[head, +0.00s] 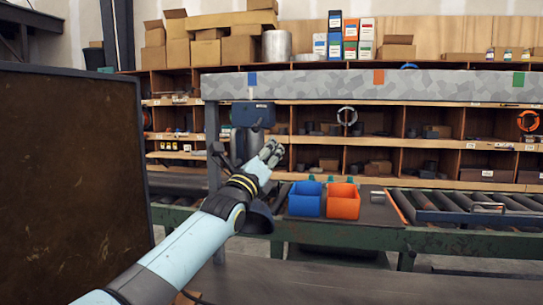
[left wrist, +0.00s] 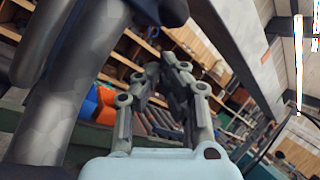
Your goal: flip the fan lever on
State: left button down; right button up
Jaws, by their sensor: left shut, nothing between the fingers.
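My left gripper (head: 271,151) reaches in from the lower left, its fingers shut and empty. In the head view it overlaps the right side of a grey upright pipe (head: 239,150); I cannot tell whether they touch. A dark blue box (head: 253,114) sits above the pipe, with a thin pale upright piece (head: 250,93) over it. I cannot make out for sure which part is the fan lever. In the left wrist view the shut fingers (left wrist: 170,65) are beside a large grey cylinder (left wrist: 70,85). My right gripper is not in view.
A blue bin (head: 305,200) and an orange bin (head: 343,202) stand on the green-framed bench right of my left gripper. A roller conveyor (head: 470,204) runs further right. A grey beam (head: 350,84) crosses above. A large dark brown panel (head: 70,170) fills the left side.

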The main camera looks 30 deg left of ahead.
aim_at(258, 124)
pick_arm(q)
jog(key=shift+s+a+r+p, duration=0.35)
jog(key=shift+s+a+r, duration=0.25)
jog(key=shift+s, duration=0.2)
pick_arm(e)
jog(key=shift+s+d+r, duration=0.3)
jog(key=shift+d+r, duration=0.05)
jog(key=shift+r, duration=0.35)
pick_arm(q)
jog(key=shift+r, duration=0.1)
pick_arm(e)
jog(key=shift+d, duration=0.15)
pick_arm(q)
jog(key=shift+s+r, duration=0.15)
jog(key=shift+s, duration=0.05)
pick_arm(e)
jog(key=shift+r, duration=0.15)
pick_arm(q)
jog(key=shift+s+d+r+p, duration=0.1)
jog(key=shift+s+r+p, duration=0.05)
jog(key=shift+p, duration=0.15)
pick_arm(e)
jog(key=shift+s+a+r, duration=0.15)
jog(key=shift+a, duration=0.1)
